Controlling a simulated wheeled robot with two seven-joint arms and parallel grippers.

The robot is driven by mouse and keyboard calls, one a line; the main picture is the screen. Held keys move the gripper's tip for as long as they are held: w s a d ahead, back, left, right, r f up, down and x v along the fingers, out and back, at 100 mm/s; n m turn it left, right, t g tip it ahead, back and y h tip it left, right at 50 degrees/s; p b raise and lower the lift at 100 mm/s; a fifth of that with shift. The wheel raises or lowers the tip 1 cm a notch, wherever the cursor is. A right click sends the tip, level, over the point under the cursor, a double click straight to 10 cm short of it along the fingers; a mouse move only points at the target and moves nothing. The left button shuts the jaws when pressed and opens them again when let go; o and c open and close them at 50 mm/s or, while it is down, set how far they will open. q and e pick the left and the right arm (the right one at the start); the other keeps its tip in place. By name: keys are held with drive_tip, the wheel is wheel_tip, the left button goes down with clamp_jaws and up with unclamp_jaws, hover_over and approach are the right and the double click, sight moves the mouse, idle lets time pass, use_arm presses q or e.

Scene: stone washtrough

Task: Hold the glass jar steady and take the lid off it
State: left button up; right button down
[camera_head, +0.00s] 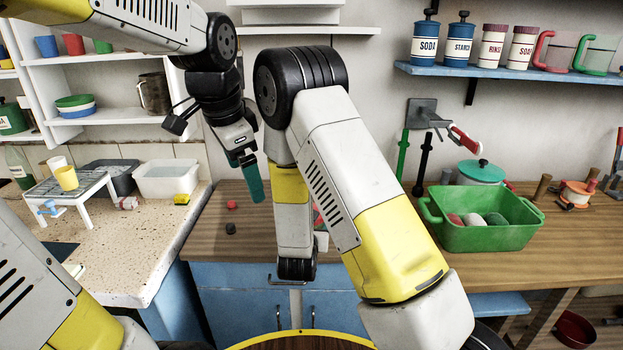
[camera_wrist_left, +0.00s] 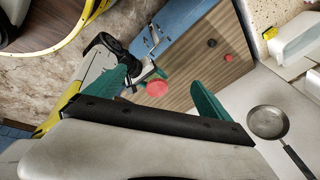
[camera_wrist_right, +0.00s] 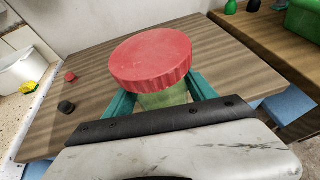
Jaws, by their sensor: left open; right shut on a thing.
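The glass jar (camera_wrist_right: 165,98) is greenish and see-through, with a wide ribbed red lid (camera_wrist_right: 152,58) on its top. My right gripper (camera_wrist_right: 160,100) is shut on the jar's body just below the lid, a teal finger on each side. The lid also shows in the left wrist view (camera_wrist_left: 157,88), beyond my left fingers and beside my right gripper. My left gripper (camera_head: 252,178) is open and empty, up in the air to the left of the jar and apart from it. In the head view my right arm hides most of the jar. I cannot tell whether the jar touches the counter.
A small red piece (camera_head: 231,204) and a dark piece (camera_head: 230,228) lie on the wooden counter (camera_head: 210,250). A green tub (camera_head: 490,236) with several things in it stands to the right. A white basin (camera_head: 166,184) stands on the stone top at left. The counter's left part is mostly clear.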

use_arm(q)
drive_tip(key=w+d+f+m+g+y, duration=0.1)
drive_tip(key=w+d+f+m+g, duration=0.1)
drive_tip(key=w+d+f+m, duration=0.5)
drive_tip(key=w+d+f+m+g, duration=0.1)
drive_tip(key=w+d+f+m, duration=0.3)
drive_tip(key=w+d+m, duration=0.65)
drive_tip(key=a+f, duration=0.1)
drive_tip(key=f, duration=0.1)
drive_tip(key=s+a+f+m, duration=0.1)
drive_tip(key=f, duration=0.2)
drive_tip(key=a+f+m, duration=0.1)
drive_tip(key=f, duration=0.2)
drive_tip(key=shift+s+a+m, duration=0.15)
drive_tip(key=shift+s+m, duration=0.1)
drive_tip(key=shift+s, duration=0.1)
drive_tip(key=shift+c, duration=0.4)
drive_tip(key=c, duration=1.4)
drive_tip(key=n, duration=0.3)
drive_tip(key=shift+w+d+r, duration=0.1)
drive_tip(key=shift+d, duration=0.1)
drive_tip(key=n, duration=0.4)
drive_tip(key=shift+d+n, duration=0.1)
drive_tip(key=shift+n, duration=0.2)
drive_tip(key=shift+o, duration=0.2)
drive_tip(key=n, duration=0.5)
drive_tip(key=shift+w+r, duration=0.1)
drive_tip(key=shift+w, duration=0.05)
drive_tip(key=shift+n, duration=0.5)
